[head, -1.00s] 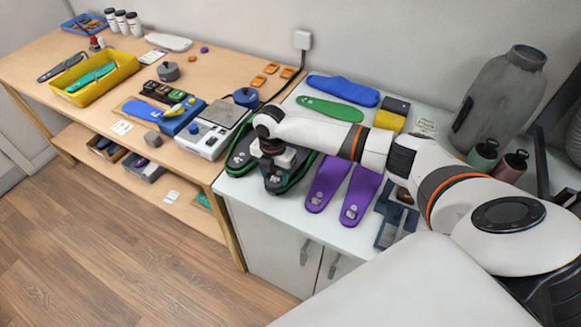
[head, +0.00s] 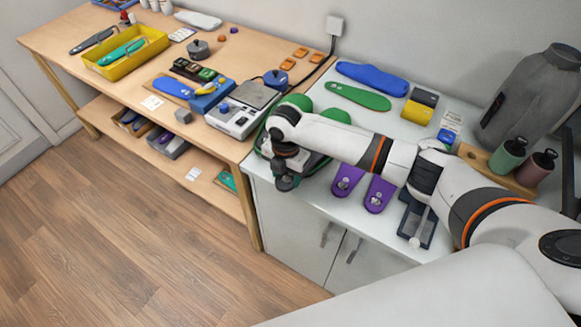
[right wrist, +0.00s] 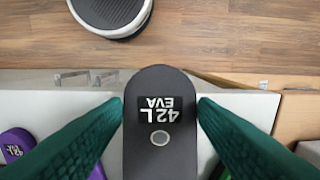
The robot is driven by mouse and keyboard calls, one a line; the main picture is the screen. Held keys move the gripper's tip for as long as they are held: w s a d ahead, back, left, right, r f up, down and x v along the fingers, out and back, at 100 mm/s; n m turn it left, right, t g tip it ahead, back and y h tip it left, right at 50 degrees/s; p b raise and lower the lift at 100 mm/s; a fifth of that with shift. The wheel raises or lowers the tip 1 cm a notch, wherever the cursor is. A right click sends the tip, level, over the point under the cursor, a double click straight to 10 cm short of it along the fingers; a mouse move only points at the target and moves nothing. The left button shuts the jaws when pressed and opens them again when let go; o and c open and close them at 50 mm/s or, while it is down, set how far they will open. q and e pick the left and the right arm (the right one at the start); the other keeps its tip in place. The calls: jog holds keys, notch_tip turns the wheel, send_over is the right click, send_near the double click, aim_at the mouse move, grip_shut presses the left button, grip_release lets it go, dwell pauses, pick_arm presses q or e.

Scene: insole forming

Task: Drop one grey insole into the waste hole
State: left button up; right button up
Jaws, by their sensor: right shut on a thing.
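My right gripper (head: 287,180) hangs over the front left edge of the white counter, in front of the green-rimmed double mould. In the right wrist view its two green fingers (right wrist: 160,112) are closed on both sides of a dark grey insole (right wrist: 160,82) marked "42L EVA". The insole's rounded end points towards the floor side of that view. I cannot make out a waste hole in either view. My left gripper is not in view.
Purple insoles (head: 380,194), a green insole (head: 358,96) and a blue insole (head: 372,78) lie on the white counter (head: 330,190). A grey jar (head: 535,100) stands at the back right. The wooden bench (head: 130,60) at left holds a yellow tray (head: 125,58). The floor in front is clear.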

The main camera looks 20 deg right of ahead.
jog(key=shift+s+a, duration=0.65)
jog(key=shift+a, duration=0.05)
jog(key=shift+s+a+r+p, duration=0.1)
jog(key=shift+a+r+p, duration=0.05)
jog(key=shift+r+p, duration=0.2)
jog(key=shift+s+a+r+p, duration=0.15)
jog(key=shift+a+r+p, duration=0.05)
jog(key=shift+r+p, duration=1.2)
jog(key=shift+s+a+r+p, duration=0.15)
jog(key=shift+r+p, duration=1.1)
jog(key=shift+p, duration=0.2)
jog(key=shift+s+d+m+b, duration=0.1)
jog(key=shift+d+m+b, duration=0.05)
jog(key=shift+m+b, duration=0.65)
jog(key=s+d+r+m+b, duration=0.1)
jog(key=s+m+b, duration=0.4)
jog(key=m, duration=0.7)
jog(key=s+d+r+m+b, duration=0.2)
jog(key=s+d+m+b, duration=0.2)
jog(key=m, duration=0.8)
jog(key=s+b, duration=0.2)
jog(key=s, duration=0.1)
jog(key=shift+s+d+r+b, duration=0.15)
jog(key=shift+s+r+b, duration=0.1)
jog(key=shift+b, duration=0.05)
